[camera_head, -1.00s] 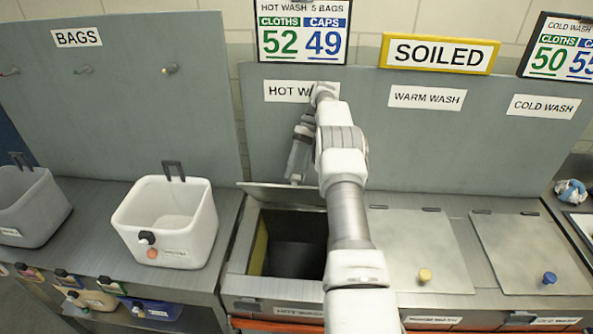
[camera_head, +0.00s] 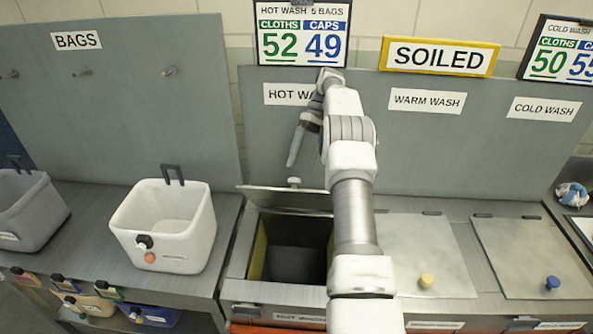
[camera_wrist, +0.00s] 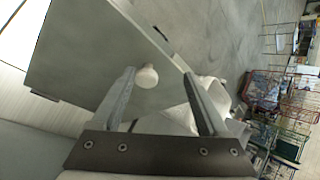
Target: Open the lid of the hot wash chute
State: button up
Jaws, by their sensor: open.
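The hot wash chute lid (camera_head: 270,198) stands raised at the back of its opening in the head view, seen nearly edge-on. Its white knob (camera_head: 294,182) shows just above the lid's upper edge. The dark chute opening (camera_head: 296,262) is uncovered below it. My gripper (camera_head: 292,163) is a little above the knob, apart from it, fingers pointing down. In the wrist view, my gripper (camera_wrist: 160,80) is open and empty, with the knob (camera_wrist: 147,77) on the grey lid (camera_wrist: 95,60) showing beyond and between the fingertips. My arm hides the chute's right edge.
The shut warm wash lid (camera_head: 420,255) with a yellow knob and the cold wash lid (camera_head: 530,255) with a blue knob lie to the right. A white bin (camera_head: 165,230) and a grey bin (camera_head: 30,210) stand on the left counter. An upright grey panel (camera_head: 420,150) stands behind the chutes.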

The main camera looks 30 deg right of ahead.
jog(key=s+d+r, duration=0.6)
jog(key=s, duration=0.2)
jog(key=shift+w+f, duration=0.1)
